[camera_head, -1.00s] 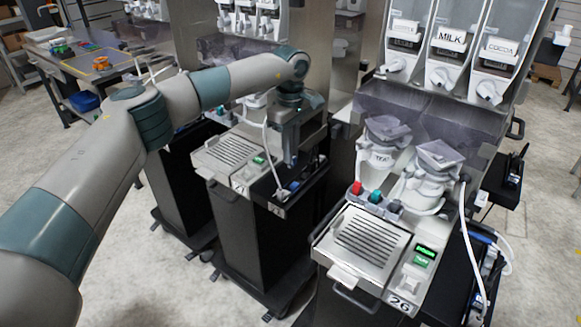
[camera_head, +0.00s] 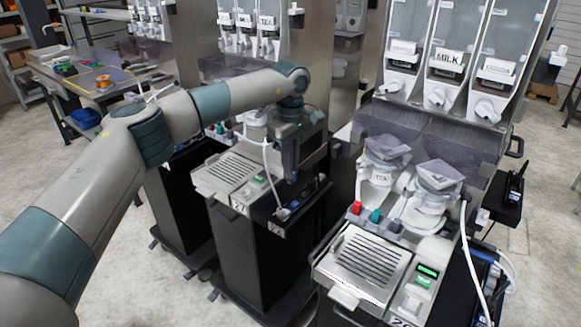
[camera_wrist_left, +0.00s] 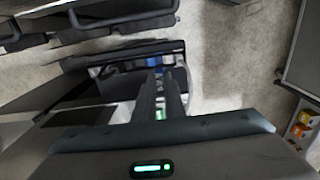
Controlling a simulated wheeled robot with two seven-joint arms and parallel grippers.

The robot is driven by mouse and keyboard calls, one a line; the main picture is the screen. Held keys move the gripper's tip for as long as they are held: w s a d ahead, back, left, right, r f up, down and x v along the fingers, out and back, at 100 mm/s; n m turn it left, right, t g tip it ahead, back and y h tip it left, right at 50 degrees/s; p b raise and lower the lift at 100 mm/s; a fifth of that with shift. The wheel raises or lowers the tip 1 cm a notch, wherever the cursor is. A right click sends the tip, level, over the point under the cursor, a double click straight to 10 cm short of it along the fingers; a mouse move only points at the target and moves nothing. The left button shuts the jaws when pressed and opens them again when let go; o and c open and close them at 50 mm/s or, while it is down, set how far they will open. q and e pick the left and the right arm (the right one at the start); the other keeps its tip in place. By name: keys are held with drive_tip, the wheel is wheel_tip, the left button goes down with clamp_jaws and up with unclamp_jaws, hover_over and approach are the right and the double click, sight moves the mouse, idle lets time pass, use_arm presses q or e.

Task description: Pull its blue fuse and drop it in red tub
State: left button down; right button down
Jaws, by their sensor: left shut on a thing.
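My left gripper (camera_head: 290,178) is over the dark side tray (camera_head: 308,199) of the middle dispenser, with its fingers pointing down. In the left wrist view the fingers (camera_wrist_left: 161,82) are close together and shut on a blue piece, the blue fuse (camera_wrist_left: 154,62), at the tray. The fuse is mostly hidden by the fingers, and I cannot tell whether it is still seated. A white cable lies beside the gripper. I cannot make out a red tub in either view. My right gripper is not in view.
Another dispenser (camera_head: 363,262) stands at the right, with red and teal knobs and its own side tray with blue parts (camera_head: 486,256). A work table (camera_head: 118,68) with a blue bin (camera_head: 86,119) below is at the back left. Bare floor lies between.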

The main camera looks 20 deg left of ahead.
use_arm(q)
drive_tip(key=shift+r+p, duration=0.35)
drive_tip(key=shift+r, duration=0.55)
idle(0.8)
drive_tip(key=shift+r+p, duration=0.65)
drive_tip(key=shift+r, duration=0.8)
drive_tip(key=s+f+m, duration=0.3)
drive_tip(key=s+m, duration=0.1)
drive_tip(key=s, duration=0.6)
drive_tip(key=s+a+f+m+b, duration=0.1)
drive_tip(key=s+f+m, duration=0.2)
drive_tip(key=s, duration=0.7)
drive_tip(key=s+a+f+m+b, duration=0.1)
drive_tip(key=s+f+m, duration=0.3)
drive_tip(key=s, duration=0.6)
drive_tip(key=m, duration=0.2)
drive_tip(key=shift+m, duration=0.3)
drive_tip(key=shift+f, duration=0.25)
drive_tip(key=s+f, duration=0.4)
drive_tip(key=f, duration=1)
drive_tip(key=shift+f, duration=0.35)
